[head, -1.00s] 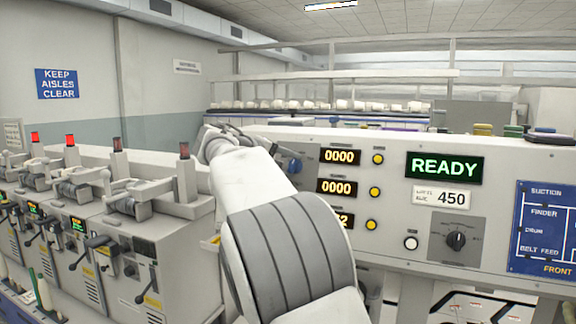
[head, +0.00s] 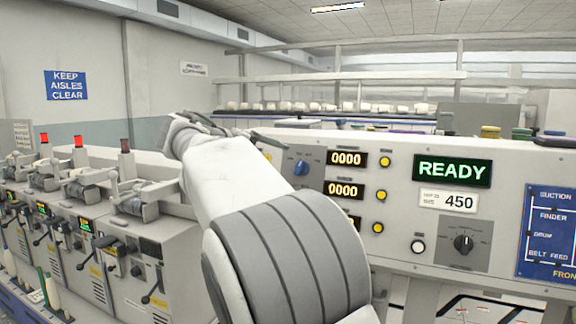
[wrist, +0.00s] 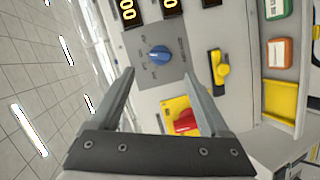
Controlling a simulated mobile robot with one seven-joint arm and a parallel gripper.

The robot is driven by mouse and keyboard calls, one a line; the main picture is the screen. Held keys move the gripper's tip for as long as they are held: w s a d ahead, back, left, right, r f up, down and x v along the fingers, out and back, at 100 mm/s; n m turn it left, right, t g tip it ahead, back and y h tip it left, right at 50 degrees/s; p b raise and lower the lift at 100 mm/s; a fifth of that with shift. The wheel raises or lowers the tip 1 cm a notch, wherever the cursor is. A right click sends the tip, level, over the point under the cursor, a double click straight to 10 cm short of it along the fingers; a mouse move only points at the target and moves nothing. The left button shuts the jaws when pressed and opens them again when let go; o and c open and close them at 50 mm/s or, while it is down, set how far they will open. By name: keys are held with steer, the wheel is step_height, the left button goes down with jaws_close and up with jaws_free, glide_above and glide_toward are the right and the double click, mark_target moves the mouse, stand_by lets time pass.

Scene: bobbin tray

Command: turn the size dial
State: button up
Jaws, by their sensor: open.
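A blue dial (head: 301,168) sits on the grey panel's upper left in the head view, just right of my arm. In the wrist view the blue dial (wrist: 159,55) lies ahead, near the space between my fingertips and apart from them. A black dial (head: 463,243) sits on a darker plate lower right, below the 450 plate. The dial labels are too small to read, so I cannot tell which is the size dial. My gripper (wrist: 160,74) is open and empty; in the head view its fingers are hard to make out at the arm's far end.
A red knob on a yellow plate (wrist: 184,121) is beside my right finger, with a yellow handle (wrist: 222,68) nearby. A yellow tray (wrist: 281,103) juts from the panel. Machines with levers and red lamps (head: 78,142) line the left.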

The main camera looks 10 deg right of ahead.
steer(key=v, duration=0.9)
steer(key=shift+p, duration=0.3)
steer(key=s+d+f+m+g+y+p, duration=0.1)
steer(key=s+d+f+g+y+p, duration=0.35)
steer(key=s+d, duration=0.8)
steer(key=s+f+m+y+p, duration=0.1)
steer(key=s+f+m+y, duration=0.1)
steer(key=s+f, duration=0.4)
steer(key=s+f+m+y+p, duration=0.1)
steer(key=s+f+y, duration=0.3)
steer(key=s, duration=0.9)
step_height(320, 180, down, 4)
steer(key=shift+s+d+r+m+t, duration=0.25)
steer(key=shift+s+d+m+t, duration=0.05)
steer(key=shift+m+t, duration=0.2)
